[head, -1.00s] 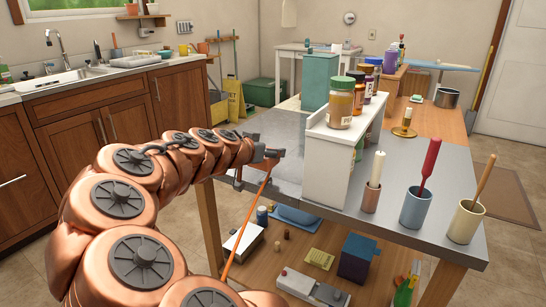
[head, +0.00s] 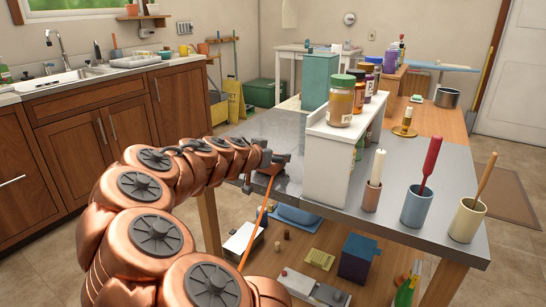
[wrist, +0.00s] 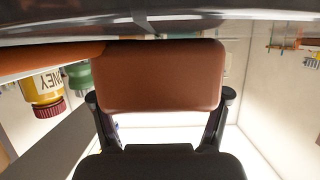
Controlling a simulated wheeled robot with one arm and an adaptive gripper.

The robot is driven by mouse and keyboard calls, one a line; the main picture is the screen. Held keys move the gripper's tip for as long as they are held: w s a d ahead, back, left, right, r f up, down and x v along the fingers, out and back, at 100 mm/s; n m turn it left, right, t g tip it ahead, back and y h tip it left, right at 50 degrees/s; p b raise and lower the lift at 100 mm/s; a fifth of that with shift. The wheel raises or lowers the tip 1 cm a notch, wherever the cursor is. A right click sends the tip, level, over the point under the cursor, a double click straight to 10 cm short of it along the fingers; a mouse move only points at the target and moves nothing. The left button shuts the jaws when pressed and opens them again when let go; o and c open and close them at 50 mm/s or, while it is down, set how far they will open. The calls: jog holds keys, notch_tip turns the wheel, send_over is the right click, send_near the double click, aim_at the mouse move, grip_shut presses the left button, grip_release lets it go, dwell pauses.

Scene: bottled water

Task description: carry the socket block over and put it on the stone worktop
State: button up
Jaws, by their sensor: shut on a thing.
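My gripper (head: 273,160) is at the left end of the grey-topped table (head: 415,190), low over or beside its edge; I cannot tell if anything touches. In the wrist view, my gripper (wrist: 160,118) is shut on a reddish-brown block with rounded corners, the socket block (wrist: 160,75). The block spans between both fingers. An orange cord (head: 257,222) hangs from it past the table edge. In the head view my gripper mostly hides the block. The grey top has a mottled patch (head: 282,128) behind my gripper; I cannot tell whether it is stone.
A white shelf (head: 327,165) with jars stands just right of my gripper. A teal box (head: 319,80) is behind. Several cups with tools stand at the table's right. A lower shelf (head: 290,255) holds boxes. A sink counter (head: 95,75) is at left.

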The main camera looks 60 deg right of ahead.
jog(key=shift+f, duration=0.1)
jog(key=o, duration=1.7)
jog(key=shift+r, duration=0.2)
jog(key=v, duration=1.2)
jog(key=shift+w, duration=0.1)
jog(key=shift+a+f, duration=0.1)
jog(key=shift+f, duration=0.05)
